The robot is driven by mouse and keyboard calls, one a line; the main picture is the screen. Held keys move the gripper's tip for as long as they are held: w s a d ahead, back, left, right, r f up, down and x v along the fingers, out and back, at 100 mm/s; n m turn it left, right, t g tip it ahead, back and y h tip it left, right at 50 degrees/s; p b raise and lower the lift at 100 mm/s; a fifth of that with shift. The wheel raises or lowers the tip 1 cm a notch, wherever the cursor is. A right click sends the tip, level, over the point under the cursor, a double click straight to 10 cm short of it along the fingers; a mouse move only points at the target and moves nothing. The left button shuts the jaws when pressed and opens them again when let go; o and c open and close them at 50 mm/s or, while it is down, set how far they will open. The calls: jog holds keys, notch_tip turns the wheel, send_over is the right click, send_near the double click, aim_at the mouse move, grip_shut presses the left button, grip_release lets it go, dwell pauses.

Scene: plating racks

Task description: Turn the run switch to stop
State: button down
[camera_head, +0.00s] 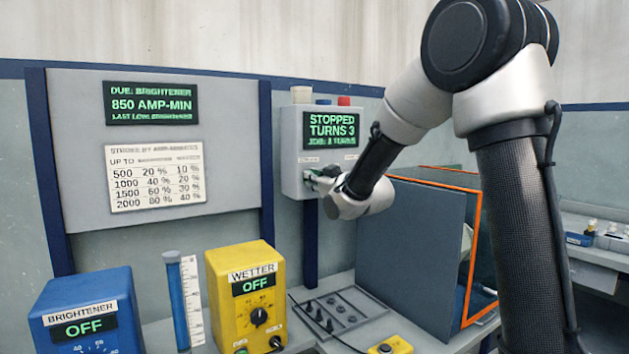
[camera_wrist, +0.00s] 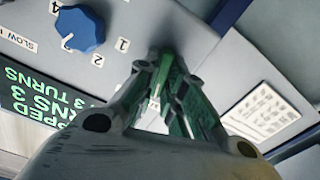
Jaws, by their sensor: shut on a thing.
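The grey control box (camera_head: 290,140) hangs on the wall, and its green display (camera_head: 330,129) reads STOPPED, TURNS 3. My gripper (camera_head: 312,180) is at the lower front of this box. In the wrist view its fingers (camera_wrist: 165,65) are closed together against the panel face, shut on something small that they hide. This is probably the run switch; its position cannot be made out. A blue knob (camera_wrist: 80,30) with numbers around it sits to the left of the fingers, apart from them. The display (camera_wrist: 40,95) shows upside down there.
A blue BRIGHTENER unit (camera_head: 88,310) and a yellow WETTER unit (camera_head: 245,290) both read OFF. A blue cylinder (camera_head: 177,300) stands between them. A grey panel (camera_head: 410,245) and an orange-framed enclosure (camera_head: 474,250) stand below my arm. Colored caps top the control box.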

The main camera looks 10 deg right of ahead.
jog(key=shift+n, duration=1.9)
jog(key=shift+f, duration=0.1)
jog(key=c, duration=1.5)
grip_release()
jog(key=v, duration=1.2)
